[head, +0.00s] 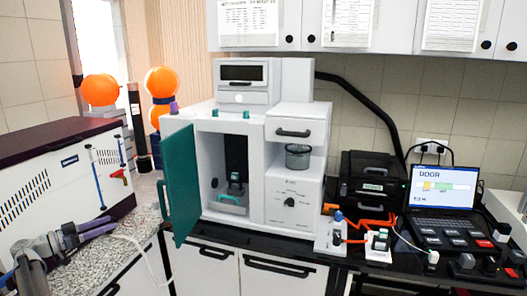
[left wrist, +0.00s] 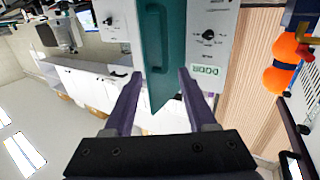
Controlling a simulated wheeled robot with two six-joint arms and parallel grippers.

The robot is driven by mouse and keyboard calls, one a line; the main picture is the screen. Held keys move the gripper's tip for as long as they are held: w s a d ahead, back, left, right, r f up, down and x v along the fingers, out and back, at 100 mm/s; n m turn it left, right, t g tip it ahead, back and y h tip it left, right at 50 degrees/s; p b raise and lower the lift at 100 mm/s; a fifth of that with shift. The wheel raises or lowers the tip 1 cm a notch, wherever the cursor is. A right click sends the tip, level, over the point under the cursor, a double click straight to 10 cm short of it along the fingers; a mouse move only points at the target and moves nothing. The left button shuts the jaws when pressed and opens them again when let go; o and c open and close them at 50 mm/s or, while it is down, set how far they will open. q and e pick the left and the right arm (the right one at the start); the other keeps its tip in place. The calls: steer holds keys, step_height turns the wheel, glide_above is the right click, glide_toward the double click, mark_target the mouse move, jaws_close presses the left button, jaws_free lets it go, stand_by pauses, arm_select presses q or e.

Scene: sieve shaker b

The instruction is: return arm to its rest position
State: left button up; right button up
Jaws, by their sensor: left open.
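My left gripper (head: 112,226) is at the lower left in the head view, with purple fingers pointing right toward the cabinet. It is open and empty, short of the teal door (head: 180,186) of the white sieve shaker cabinet (head: 290,187). The door stands swung wide open to the left, showing a small device inside the chamber. In the left wrist view the two fingers (left wrist: 160,98) are spread, and the teal door (left wrist: 160,45) with its handle shows beyond the gap between them. My right gripper is not in view.
Orange spheres (head: 162,81) stand behind. At the right are a laptop (head: 443,190), a black box (head: 373,181) and small devices with orange tubing.

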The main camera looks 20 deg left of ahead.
arm_select(q)
steer(key=w+d+f+g, duration=0.3)
steer(key=d+f, duration=0.1)
steer(key=d, duration=0.9)
steer(key=w+d+f+g, duration=0.2)
steer(key=d+f+g, duration=0.2)
steer(key=d, duration=0.8)
steer(key=w+d+f+g, duration=0.3)
steer(key=d+f, duration=0.1)
steer(key=d, duration=0.9)
steer(key=s+d+f+n+g+y, duration=0.1)
steer(key=s+d+f+y, duration=0.3)
steer(key=s+d, duration=0.6)
steer(key=s+d+f+n+g+y, duration=0.1)
steer(key=s+d+f+g+y, duration=0.3)
steer(key=s+d, duration=0.7)
steer(key=d+f+y, duration=0.1)
steer(key=d+y, duration=0.1)
steer(key=d, duration=0.3)
steer(key=shift+f, duration=0.1)
